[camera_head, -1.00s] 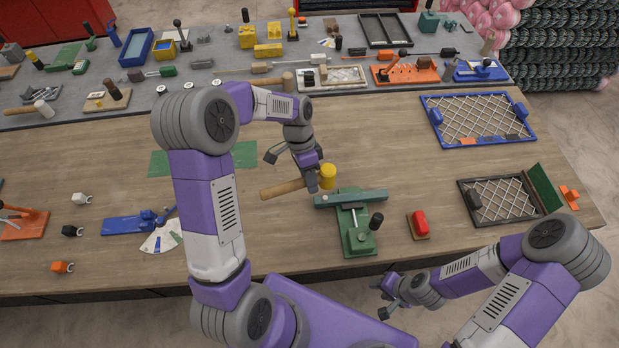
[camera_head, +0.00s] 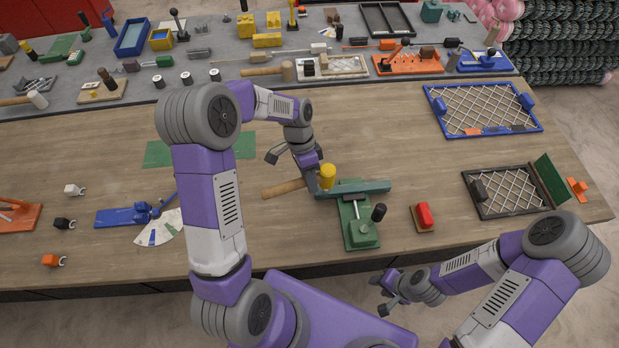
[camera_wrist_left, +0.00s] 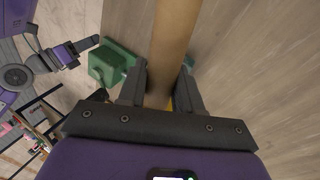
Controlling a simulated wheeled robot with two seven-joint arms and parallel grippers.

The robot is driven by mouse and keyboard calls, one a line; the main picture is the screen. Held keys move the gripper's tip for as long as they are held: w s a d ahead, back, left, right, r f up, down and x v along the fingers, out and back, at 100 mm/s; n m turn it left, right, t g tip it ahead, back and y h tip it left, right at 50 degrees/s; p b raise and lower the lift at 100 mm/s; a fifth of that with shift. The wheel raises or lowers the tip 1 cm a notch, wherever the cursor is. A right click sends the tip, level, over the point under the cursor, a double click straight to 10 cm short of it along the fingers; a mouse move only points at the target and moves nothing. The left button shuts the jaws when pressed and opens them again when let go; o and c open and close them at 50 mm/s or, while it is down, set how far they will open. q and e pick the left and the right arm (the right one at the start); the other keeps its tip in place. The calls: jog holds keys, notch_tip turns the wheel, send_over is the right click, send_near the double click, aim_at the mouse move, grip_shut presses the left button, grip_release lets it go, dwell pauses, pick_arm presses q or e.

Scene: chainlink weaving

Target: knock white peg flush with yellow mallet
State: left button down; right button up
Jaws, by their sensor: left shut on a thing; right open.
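My left gripper (camera_head: 312,184) is shut on the wooden handle (camera_head: 283,188) of the yellow mallet, close to its head. The yellow head (camera_head: 327,174) is upright at the left end of a green bar (camera_head: 365,188) on a green fixture (camera_head: 358,232); whether they touch I cannot tell. In the left wrist view the handle (camera_wrist_left: 172,45) runs up between the fingers, and the green fixture (camera_wrist_left: 108,64) shows to the left. I cannot make out the white peg; the mallet head or gripper may hide it. My right gripper (camera_head: 388,291) is open and empty at the table's front edge.
A red block on a small base (camera_head: 424,215) stands right of the fixture. A black mesh frame (camera_head: 510,196) and a blue mesh frame (camera_head: 482,109) lie further right. A blue tool with a fan-shaped scale (camera_head: 135,215) lies left. A grey bench with many tools runs behind.

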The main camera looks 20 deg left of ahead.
pick_arm(q)
notch_tip(320, 180, down, 4)
jog(key=shift+r+b, duration=0.1)
jog(key=shift+b, duration=1.15)
jog(key=shift+r+p, duration=0.95)
jog(key=shift+r, duration=0.3)
notch_tip(320, 180, up, 5)
jog(key=p, duration=0.3)
jog(key=shift+p, duration=0.4)
